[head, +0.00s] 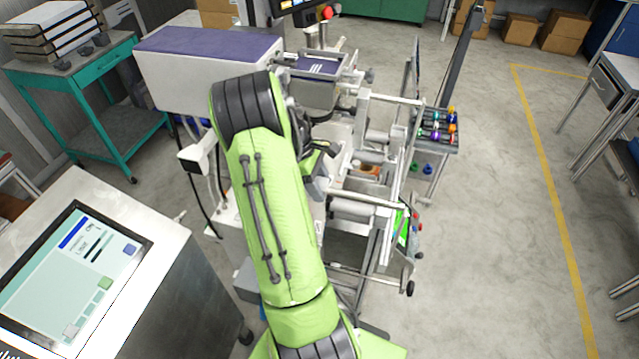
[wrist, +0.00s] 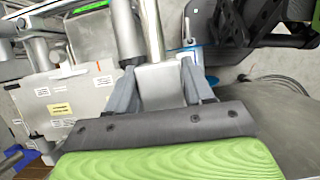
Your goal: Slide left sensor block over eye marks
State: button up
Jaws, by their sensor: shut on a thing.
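In the wrist view, my gripper (wrist: 160,76) has its two grey fingers on either side of a pale grey block (wrist: 161,88). The fingers are shut on this block, which looks like the left sensor block. A shiny metal rod (wrist: 152,30) runs up the picture from the block. In the head view my green arm reaches over the machine (head: 380,185) and hides most of the gripper and the block. I cannot make out the eye marks in either view.
A light machine panel (wrist: 85,92) with labels stands left of the fingers, beside a metal roller (wrist: 124,35). A blue part (wrist: 190,50) is close on the right. A touchscreen cabinet (head: 150,205) stands front left. Open floor (head: 500,230) lies to the right.

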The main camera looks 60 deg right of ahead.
aim_at(350, 193)
grip_shut()
jog(key=s, duration=0.2)
jog(key=s+d, duration=0.1)
jog(key=s, duration=0.4)
jog(key=shift+s+d+p, duration=0.15)
jog(key=shift+s+p, duration=0.15)
jog(key=shift+s, duration=0.1)
jog(key=o, duration=1.1)
grip_release()
jog(key=shift+c, duration=0.2)
jog(key=p+v, duration=0.3)
jog(key=v, duration=1.2)
jog(key=shift+w+r, duration=0.2)
jog(key=shift+r, duration=0.15)
